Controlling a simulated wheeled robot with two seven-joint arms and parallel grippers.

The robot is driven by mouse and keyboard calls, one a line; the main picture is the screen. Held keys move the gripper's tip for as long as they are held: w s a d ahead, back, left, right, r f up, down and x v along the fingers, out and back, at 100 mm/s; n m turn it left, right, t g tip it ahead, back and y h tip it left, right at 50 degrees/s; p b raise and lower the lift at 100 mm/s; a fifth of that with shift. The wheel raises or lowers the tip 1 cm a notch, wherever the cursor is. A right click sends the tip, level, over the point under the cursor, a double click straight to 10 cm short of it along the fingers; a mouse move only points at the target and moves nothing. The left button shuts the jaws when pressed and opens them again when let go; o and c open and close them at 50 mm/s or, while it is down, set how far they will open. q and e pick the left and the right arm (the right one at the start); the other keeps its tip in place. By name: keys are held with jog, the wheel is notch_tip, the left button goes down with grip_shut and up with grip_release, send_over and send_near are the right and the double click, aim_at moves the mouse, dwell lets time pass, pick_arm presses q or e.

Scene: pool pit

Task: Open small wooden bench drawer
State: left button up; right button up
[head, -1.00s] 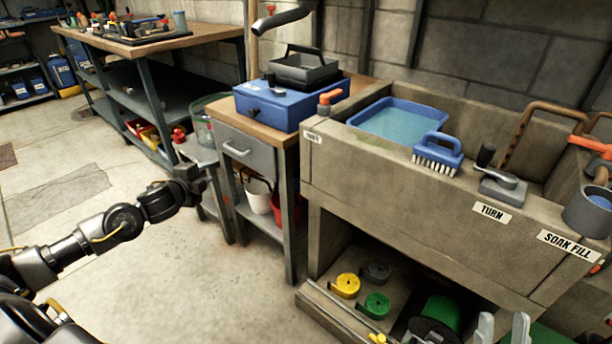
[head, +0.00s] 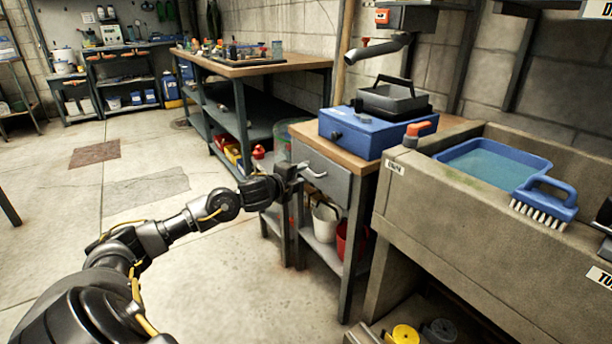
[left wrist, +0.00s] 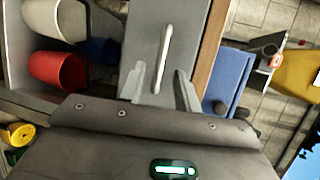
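The small wooden-topped bench (head: 440,134) has a grey drawer (head: 328,182) under its top, and the drawer looks closed. Its pale bar handle (head: 312,171) is at the left part of the drawer front in the head view. My left gripper (head: 298,168) is at the handle, its fingers hard to make out there. In the left wrist view the left gripper (left wrist: 160,80) is open, with one finger on each side of the handle (left wrist: 164,55). The fingers look apart from the bar; I cannot tell how deep it sits between them. My right gripper is not in view.
A blue box (head: 360,132) with a black tray on top stands on the bench. White and red buckets (head: 350,240) sit on the lower shelf. A concrete sink (head: 420,190) stands close on the right. The floor (head: 235,270) in front is clear.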

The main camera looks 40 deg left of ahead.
pick_arm(q)
jog(key=shift+b+x, duration=0.3)
jog(key=shift+x, duration=1.55)
jog(key=shift+c, duration=0.2)
grip_shut()
